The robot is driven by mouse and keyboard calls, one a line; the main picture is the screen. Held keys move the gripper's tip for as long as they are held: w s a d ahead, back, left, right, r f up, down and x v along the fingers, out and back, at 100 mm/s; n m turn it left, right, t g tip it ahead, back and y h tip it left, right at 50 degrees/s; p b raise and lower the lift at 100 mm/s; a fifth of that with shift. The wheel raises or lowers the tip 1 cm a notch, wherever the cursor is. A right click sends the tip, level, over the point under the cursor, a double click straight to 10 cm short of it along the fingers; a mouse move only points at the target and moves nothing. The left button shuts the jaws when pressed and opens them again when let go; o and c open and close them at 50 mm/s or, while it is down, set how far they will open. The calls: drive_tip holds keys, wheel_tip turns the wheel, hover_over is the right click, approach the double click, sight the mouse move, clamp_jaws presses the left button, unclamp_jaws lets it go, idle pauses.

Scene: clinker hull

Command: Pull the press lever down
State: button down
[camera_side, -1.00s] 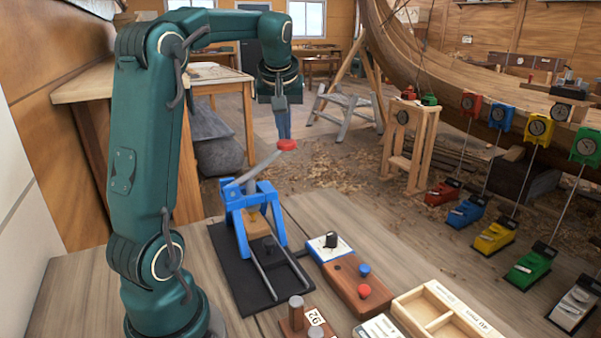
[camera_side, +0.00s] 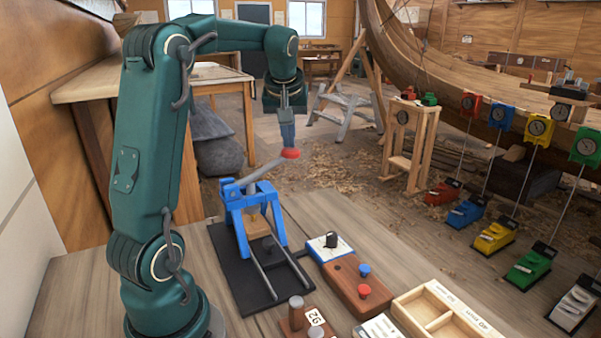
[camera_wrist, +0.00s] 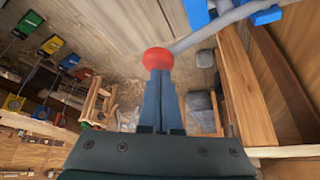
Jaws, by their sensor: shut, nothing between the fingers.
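The blue press (camera_side: 236,207) stands on a black base plate (camera_side: 228,268) on the wooden bench. Its grey lever (camera_side: 264,170) slopes up to the right and ends in a red knob (camera_side: 291,153). My gripper (camera_side: 288,146) is shut and points down, with its blue fingertips at the top of the knob. In the wrist view the closed fingertips (camera_wrist: 158,72) meet the red knob (camera_wrist: 157,57) and hide part of it; they appear to touch. The lever runs from the knob to the blue frame at the top right of that view.
A wooden block with a blue and a red button (camera_side: 364,291) and a light wooden tray (camera_side: 460,325) lie right of the press. A small block with pegs (camera_side: 297,316) is in front. The space around the lever's knob looks clear.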

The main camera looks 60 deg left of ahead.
sight(291, 152)
drive_tip(key=shift+f, duration=0.15)
drive_tip(key=shift+w+f, duration=0.3)
drive_tip(key=shift+f, duration=0.75)
drive_tip(key=shift+w+f, duration=0.1)
drive_tip(key=shift+f, duration=0.95)
drive_tip(key=shift+f, duration=0.5)
